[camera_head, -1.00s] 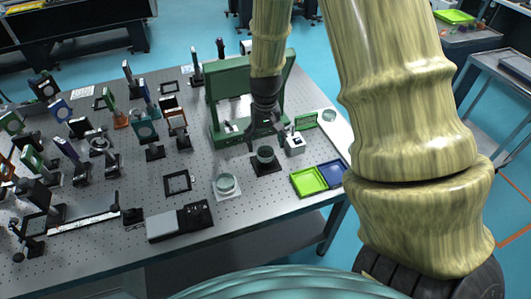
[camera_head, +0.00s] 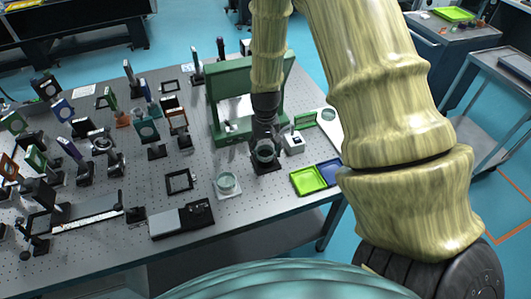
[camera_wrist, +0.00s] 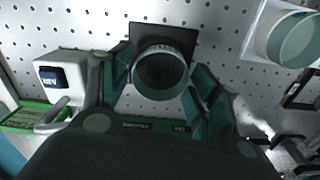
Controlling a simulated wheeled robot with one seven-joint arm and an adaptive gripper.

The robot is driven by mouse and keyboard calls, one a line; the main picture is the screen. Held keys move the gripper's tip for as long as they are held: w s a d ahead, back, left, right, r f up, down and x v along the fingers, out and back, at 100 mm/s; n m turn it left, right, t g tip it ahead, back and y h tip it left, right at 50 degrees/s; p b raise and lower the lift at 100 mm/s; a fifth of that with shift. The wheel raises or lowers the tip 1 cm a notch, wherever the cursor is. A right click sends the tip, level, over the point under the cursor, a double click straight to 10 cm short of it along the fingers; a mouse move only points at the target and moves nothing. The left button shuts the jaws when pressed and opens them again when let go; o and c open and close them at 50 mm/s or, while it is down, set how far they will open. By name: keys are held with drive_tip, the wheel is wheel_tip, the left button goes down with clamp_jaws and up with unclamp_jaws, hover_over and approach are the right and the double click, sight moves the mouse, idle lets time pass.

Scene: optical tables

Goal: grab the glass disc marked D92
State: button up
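A round glass disc (camera_head: 265,155) in a dark mount sits on a black square plate on the optical table. My gripper (camera_head: 264,145) is right over it, pointing down. In the wrist view the same disc (camera_wrist: 163,76) looks dark and lies between the two spread fingers of my gripper (camera_wrist: 160,88), with visible gaps at its sides. A second, pale glass disc (camera_head: 227,181) stands on a white plate to the left; it also shows at the upper right of the wrist view (camera_wrist: 297,38). A third disc (camera_head: 329,115) lies at the right table end. I can read no D92 mark.
A white box (camera_head: 293,143) with a small display stands close right of my gripper. A green frame (camera_head: 214,117) rises just behind. Green (camera_head: 308,181) and blue (camera_head: 331,172) trays lie at the front right edge. Several optic mounts crowd the table's left half.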

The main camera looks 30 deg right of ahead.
drive_tip(key=c, duration=0.6)
drive_tip(key=shift+r, duration=0.1)
